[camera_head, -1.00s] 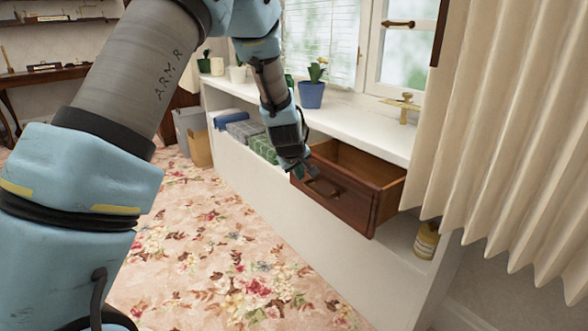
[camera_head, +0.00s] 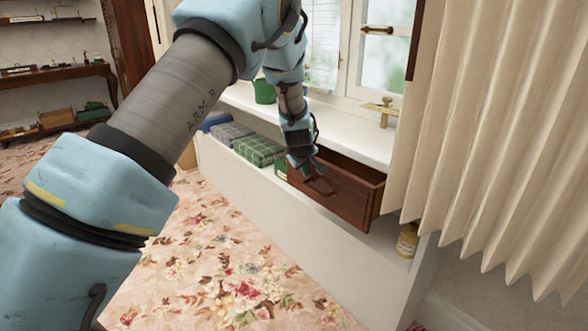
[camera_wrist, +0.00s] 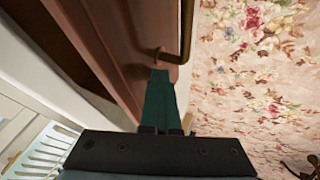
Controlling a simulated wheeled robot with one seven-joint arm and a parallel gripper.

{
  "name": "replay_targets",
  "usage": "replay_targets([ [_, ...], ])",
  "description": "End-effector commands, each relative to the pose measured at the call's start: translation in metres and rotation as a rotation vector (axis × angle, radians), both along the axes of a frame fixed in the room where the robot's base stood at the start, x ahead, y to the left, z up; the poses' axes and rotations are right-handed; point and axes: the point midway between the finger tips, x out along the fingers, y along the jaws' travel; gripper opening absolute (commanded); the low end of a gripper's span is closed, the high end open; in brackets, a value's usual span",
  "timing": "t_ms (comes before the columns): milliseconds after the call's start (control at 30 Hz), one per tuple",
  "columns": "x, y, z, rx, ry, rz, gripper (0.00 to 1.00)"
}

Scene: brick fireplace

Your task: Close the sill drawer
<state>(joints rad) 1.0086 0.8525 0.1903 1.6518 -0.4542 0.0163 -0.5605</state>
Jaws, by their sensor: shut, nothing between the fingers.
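The sill drawer (camera_head: 345,196) is dark brown wood and sticks out from under the white window sill (camera_head: 350,138), partly open. Its front carries a curved handle (camera_wrist: 187,32). My gripper (camera_head: 318,172) is at the left part of the drawer front, close to the handle. In the wrist view my gripper's fingers (camera_wrist: 160,95) are shut together, with their tips at the drawer front beside one end of the handle. Whether they touch the wood I cannot tell. My gripper hides part of the drawer's left side.
Folded cloths (camera_head: 258,150) lie on the shelf left of the drawer. A jar (camera_head: 407,240) stands on the shelf to the right. A pleated curtain (camera_head: 490,130) hangs at the right, close to the drawer. The floral carpet (camera_head: 235,260) in front is clear.

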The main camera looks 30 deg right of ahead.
Motion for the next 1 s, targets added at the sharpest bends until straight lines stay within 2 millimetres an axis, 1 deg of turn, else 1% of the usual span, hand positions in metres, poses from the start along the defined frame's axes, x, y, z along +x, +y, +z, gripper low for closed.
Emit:
replay_targets([
  [33, 0.002, -0.014, 0.005, 0.000, -0.003, -0.004, 0.00],
  [200, 0.010, -0.051, 0.004, -0.001, -0.003, -0.003, 0.00],
  [300, 0.013, -0.068, 0.003, -0.001, -0.004, -0.001, 0.00],
  [400, 0.015, -0.080, 0.002, -0.001, -0.004, -0.004, 0.00],
  [500, 0.015, -0.087, 0.001, -0.003, -0.002, -0.003, 0.00],
  [600, 0.015, -0.090, 0.001, -0.004, -0.003, -0.003, 0.00],
  [1000, 0.015, -0.092, 0.003, -0.011, -0.005, -0.006, 0.00],
])
